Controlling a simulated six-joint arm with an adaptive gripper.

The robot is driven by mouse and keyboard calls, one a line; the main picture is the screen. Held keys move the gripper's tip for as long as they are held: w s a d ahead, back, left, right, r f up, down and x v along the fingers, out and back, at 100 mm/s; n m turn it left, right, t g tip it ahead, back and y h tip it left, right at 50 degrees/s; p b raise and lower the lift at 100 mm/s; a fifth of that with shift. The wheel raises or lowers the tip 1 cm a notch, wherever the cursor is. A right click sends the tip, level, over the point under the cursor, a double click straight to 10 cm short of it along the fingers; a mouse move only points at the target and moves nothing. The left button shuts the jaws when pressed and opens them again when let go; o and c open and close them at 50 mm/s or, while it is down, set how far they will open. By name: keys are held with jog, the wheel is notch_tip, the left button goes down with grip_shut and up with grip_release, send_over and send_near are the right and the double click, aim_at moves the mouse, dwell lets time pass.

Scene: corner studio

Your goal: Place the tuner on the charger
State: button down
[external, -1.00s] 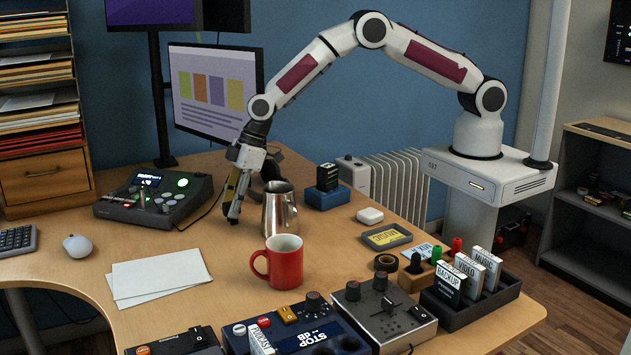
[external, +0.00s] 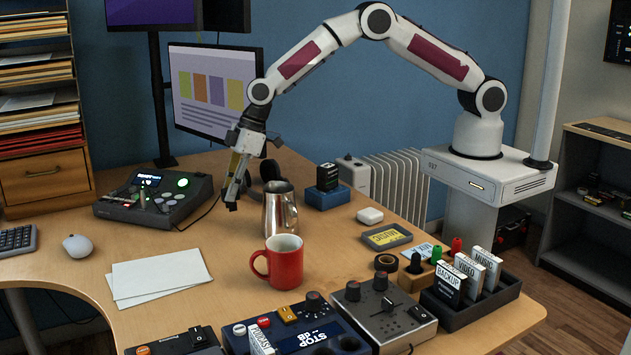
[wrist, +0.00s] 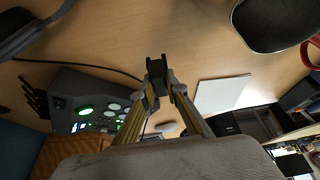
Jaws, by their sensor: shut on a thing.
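My gripper (external: 232,200) is above the desk, left of the steel pitcher, with its fingers pointing down. In the wrist view my gripper (wrist: 162,88) is shut on a small black thing (wrist: 157,67), seemingly the tuner, held at the fingertips clear of the desk. It is too small and dark to read in the external view. A blue block (external: 328,197) with a black upright unit (external: 327,177) in it stands at the back right of the pitcher. It may be the charger, but I cannot tell for certain.
The steel pitcher (external: 280,209) stands close right of my gripper, with a red mug (external: 285,262) in front. A control console (external: 153,200) is at left, dark headphones (wrist: 28,38) are nearby. White paper (external: 158,276) lies in front. A white case (external: 370,215) sits right.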

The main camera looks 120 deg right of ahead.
jog(key=shift+r, duration=3)
jog(key=shift+r, duration=0.1)
jog(key=shift+r, duration=0.2)
jog(key=s+a+r+n, duration=0.1)
jog(key=s+a+r, duration=0.2)
jog(key=s+r, duration=0.35)
jog(key=s+a+f+n+g+y, duration=0.1)
jog(key=s+a+n, duration=0.3)
jog(key=s, duration=0.5)
jog(key=s+a+f+n+g+y, duration=0.1)
jog(key=s+a+n+g+y, duration=0.1)
jog(key=s+a+n, duration=0.3)
jog(key=s+a+f+n+g+y, duration=0.1)
jog(key=s+a+n, duration=0.4)
jog(key=s, duration=0.7)
jog(key=shift+s+f+n+g+y, duration=0.35)
jog(key=shift+f+n, duration=0.2)
jog(key=shift+n, duration=0.85)
jog(key=shift+f, duration=0.1)
